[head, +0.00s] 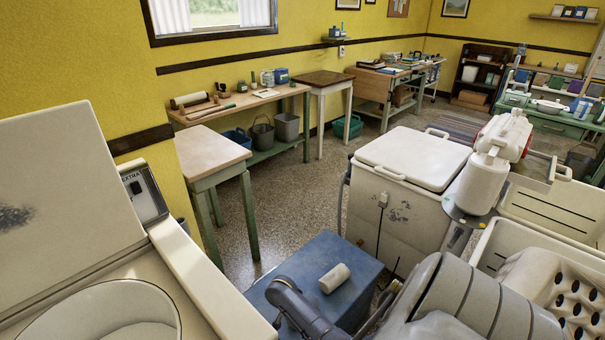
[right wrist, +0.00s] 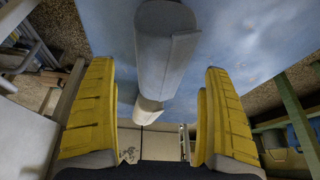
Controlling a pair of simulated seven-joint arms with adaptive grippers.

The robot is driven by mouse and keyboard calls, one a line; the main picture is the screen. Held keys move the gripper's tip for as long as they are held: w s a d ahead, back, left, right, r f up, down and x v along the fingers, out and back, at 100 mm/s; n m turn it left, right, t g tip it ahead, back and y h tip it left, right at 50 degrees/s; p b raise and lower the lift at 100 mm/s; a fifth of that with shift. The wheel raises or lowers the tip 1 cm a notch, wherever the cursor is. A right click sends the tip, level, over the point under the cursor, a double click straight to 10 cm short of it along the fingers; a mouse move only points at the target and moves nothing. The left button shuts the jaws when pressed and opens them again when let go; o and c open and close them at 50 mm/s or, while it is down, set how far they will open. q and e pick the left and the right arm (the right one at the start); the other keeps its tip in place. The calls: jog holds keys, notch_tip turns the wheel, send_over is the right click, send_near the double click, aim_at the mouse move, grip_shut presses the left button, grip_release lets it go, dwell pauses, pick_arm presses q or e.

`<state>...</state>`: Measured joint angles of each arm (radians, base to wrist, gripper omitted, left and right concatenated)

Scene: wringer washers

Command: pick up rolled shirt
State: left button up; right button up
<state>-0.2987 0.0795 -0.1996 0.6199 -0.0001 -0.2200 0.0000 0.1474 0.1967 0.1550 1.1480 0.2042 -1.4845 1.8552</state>
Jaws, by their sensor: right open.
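A white rolled shirt (head: 335,278) lies on a blue box-like surface (head: 318,255) in the head view. In the right wrist view, one pale roll (right wrist: 165,55) is close, with its near end between and beyond my right gripper's fingers. A second, smaller pale roll (right wrist: 148,112) lies farther off. I cannot tell which of them is the roll in the head view. My right gripper (right wrist: 158,120) has its yellow-padded fingers wide apart, with neither finger touching a roll. My arm covers part of the blue surface in the head view. My left gripper is not in view.
A white washer (head: 410,190) with a wringer stands behind the blue surface. An open-lidded washer (head: 110,290) is at the left. White tubs (head: 550,215) are at the right. Speckled floor (head: 290,205) is clear behind the blue surface.

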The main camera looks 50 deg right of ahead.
jog(key=shift+x, duration=2.4)
jog(key=c, duration=1.5)
jog(key=shift+r, duration=0.2)
